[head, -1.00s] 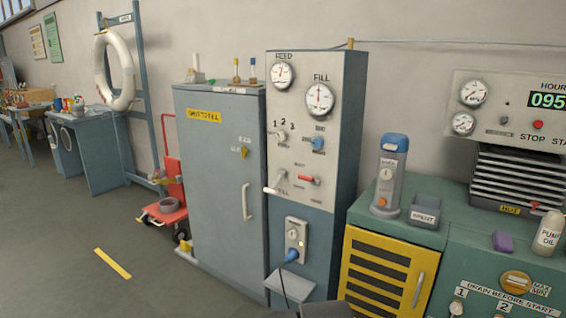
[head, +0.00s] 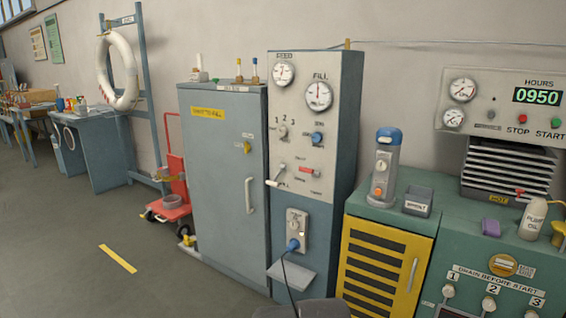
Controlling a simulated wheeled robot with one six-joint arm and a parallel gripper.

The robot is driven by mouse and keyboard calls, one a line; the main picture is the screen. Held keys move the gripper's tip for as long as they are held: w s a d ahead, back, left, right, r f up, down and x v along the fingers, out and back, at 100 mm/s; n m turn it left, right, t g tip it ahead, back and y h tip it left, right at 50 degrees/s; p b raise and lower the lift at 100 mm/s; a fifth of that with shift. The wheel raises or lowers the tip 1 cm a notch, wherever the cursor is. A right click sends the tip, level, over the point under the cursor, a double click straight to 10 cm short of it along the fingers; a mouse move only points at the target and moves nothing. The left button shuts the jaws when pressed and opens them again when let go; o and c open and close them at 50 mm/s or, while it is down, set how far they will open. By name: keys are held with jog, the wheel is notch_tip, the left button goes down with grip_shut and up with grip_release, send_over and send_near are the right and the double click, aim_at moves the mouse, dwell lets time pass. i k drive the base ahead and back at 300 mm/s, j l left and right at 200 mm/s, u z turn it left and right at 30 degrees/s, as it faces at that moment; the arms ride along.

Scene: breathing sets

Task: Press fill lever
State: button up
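The fill panel (head: 304,240) is a tall cabinet with a white upper face and a blue lower part, in the middle of the head view. The fill lever (head: 273,182) is a white handle at the panel's left edge, pointing down and to the left, with a "FILL" label by it. Above it are the FEED gauge (head: 283,73) and the FILL gauge (head: 318,95). A red lever (head: 309,170) sits to its right. A dark grey part shows at the bottom edge, probably mine. My gripper is not in view.
A grey locker (head: 222,190) stands left of the panel. A green bench with a yellow slatted door (head: 377,268) is at right. A shelf (head: 291,277) juts from the panel low down, with a blue plug (head: 292,245) and cable above. Open floor lies at left.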

aim_at(272, 184)
jog(key=j, duration=0.15)
jog(key=i+l+u, duration=0.15)
jog(key=i+u, duration=0.15)
jog(key=i, duration=0.25)
jog(key=i+l+u, duration=0.35)
jog(key=i, duration=0.15)
jog(key=i+j, duration=0.05)
jog(key=j, duration=0.05)
